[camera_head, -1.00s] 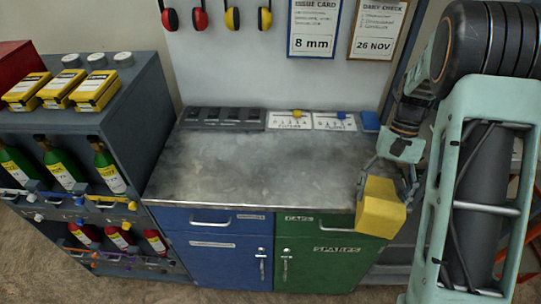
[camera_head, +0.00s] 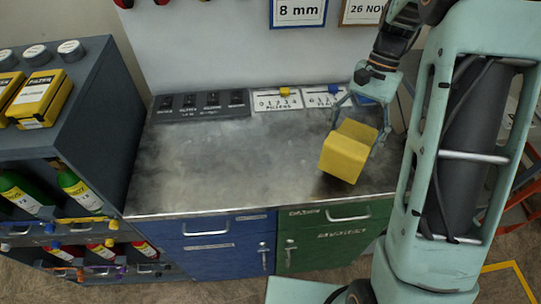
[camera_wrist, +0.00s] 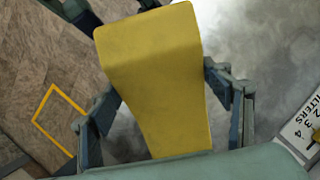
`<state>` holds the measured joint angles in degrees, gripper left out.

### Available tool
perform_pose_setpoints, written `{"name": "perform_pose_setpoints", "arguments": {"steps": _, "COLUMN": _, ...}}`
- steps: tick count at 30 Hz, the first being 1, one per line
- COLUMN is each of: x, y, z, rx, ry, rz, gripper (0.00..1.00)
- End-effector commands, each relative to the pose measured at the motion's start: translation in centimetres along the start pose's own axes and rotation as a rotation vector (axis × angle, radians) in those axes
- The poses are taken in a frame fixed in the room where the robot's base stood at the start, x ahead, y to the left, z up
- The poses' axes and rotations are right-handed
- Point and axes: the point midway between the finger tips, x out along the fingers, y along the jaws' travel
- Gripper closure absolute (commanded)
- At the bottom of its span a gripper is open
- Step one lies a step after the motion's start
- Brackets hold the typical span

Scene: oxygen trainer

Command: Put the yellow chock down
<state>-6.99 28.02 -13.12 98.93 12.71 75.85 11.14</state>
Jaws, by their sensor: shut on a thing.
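The yellow chock (camera_head: 345,156) is a plain block in my gripper (camera_head: 354,125), over the right part of the metal worktop (camera_head: 225,170). My gripper is shut on it, with one finger on each side. In the wrist view, the chock (camera_wrist: 150,75) fills the middle between the fingers of my gripper (camera_wrist: 165,105). A dark shadow lies on the worktop near the chock's lower edge. I cannot tell whether its underside touches the top.
The worktop's middle and left are bare. Dark slots (camera_head: 203,103) and label cards (camera_head: 276,100) line its back edge. A grey rack (camera_head: 90,110) with bottles and yellow filter boxes (camera_head: 42,98) stands left. Blue (camera_head: 215,250) and green (camera_head: 325,238) cabinets are below.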

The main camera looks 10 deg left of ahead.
Motion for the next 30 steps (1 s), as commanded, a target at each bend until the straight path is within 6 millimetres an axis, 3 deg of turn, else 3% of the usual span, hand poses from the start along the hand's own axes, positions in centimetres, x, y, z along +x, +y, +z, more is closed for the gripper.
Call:
{"name": "perform_pose_setpoints", "arguments": {"steps": 9, "x": -2.1, "y": -0.2, "z": 4.7, "rx": 0.407, "ry": 0.003, "rz": -0.173, "gripper": 0.72}}
{"name": "perform_pose_setpoints", "arguments": {"steps": 18, "x": -3.0, "y": -0.4, "z": 8.5, "rx": 0.708, "ry": 0.001, "rz": -0.297, "gripper": 0.72}}
{"name": "perform_pose_setpoints", "arguments": {"steps": 30, "x": -3.1, "y": -1.2, "z": 10.2, "rx": 0.856, "ry": -0.001, "rz": -0.351, "gripper": 0.72}}
